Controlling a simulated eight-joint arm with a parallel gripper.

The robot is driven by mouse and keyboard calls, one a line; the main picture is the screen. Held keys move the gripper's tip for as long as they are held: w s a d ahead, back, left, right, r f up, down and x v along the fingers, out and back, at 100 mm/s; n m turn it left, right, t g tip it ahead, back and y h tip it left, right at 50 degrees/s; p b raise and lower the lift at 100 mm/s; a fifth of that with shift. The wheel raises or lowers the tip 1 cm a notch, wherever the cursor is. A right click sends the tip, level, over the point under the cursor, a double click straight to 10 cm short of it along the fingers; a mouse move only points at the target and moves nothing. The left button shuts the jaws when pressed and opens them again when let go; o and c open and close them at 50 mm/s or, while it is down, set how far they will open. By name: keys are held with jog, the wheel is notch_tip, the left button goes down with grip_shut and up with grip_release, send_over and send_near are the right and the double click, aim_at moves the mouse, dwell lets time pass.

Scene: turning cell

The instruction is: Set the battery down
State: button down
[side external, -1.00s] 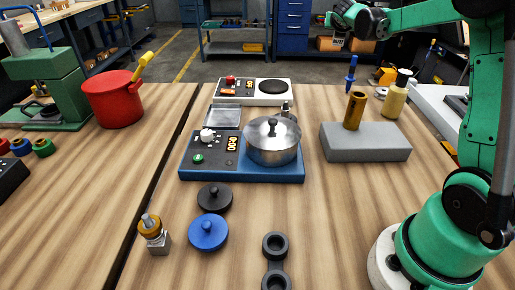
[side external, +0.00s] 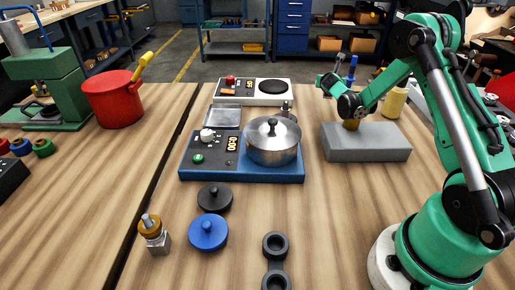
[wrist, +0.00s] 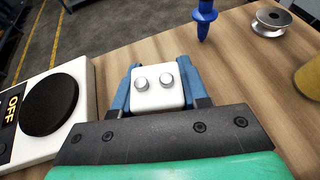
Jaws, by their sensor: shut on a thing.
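In the wrist view the battery (wrist: 157,87) is a white block with two round silver terminals facing the camera. It sits between the blue fingers of my gripper (wrist: 157,92), which is shut on it. In the side view my gripper (side external: 331,84) is low, behind the grey block and right of the white hot plate. The battery is too small and covered to make out there. I cannot tell whether its underside touches the table.
The white hot plate (wrist: 18,138) is close on the left in the wrist view. A blue pointed tool (wrist: 205,18) and a silver pulley (wrist: 271,21) are beyond. Bare wood surrounds the battery.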

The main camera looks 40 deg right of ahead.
jog(key=shift+f, duration=2)
jog(key=shift+f, duration=0.15)
jog(key=shift+c, duration=2.2)
grip_release()
